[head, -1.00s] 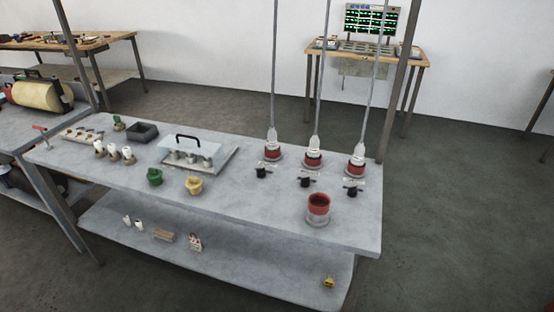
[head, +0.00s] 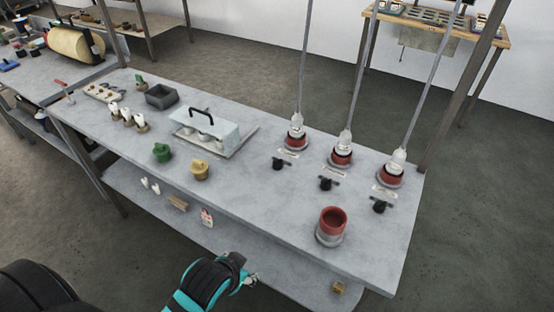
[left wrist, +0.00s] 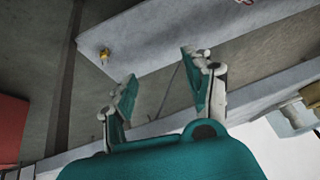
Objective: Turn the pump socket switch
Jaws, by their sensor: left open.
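Three black switches (head: 279,163), (head: 326,183), (head: 380,205) sit in a row on the grey bench, each in front of a red socket (head: 296,140), (head: 341,157), (head: 391,176) with a plug and cable rising from it. Small labels lie between them, too small to read, so I cannot tell which is the pump's. My left gripper (head: 246,280) is in front of the bench's front edge, well short of the switches. In the left wrist view it (left wrist: 160,82) is open and empty. My right gripper is not in view.
A red cup-like part (head: 332,225) stands near the bench's front right. A clear-covered tray (head: 215,135), green knob (head: 162,152) and yellow knob (head: 200,169) stand further left. The lower shelf holds a yellow piece (head: 338,288), also in the left wrist view (left wrist: 104,54). Posts flank the bench.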

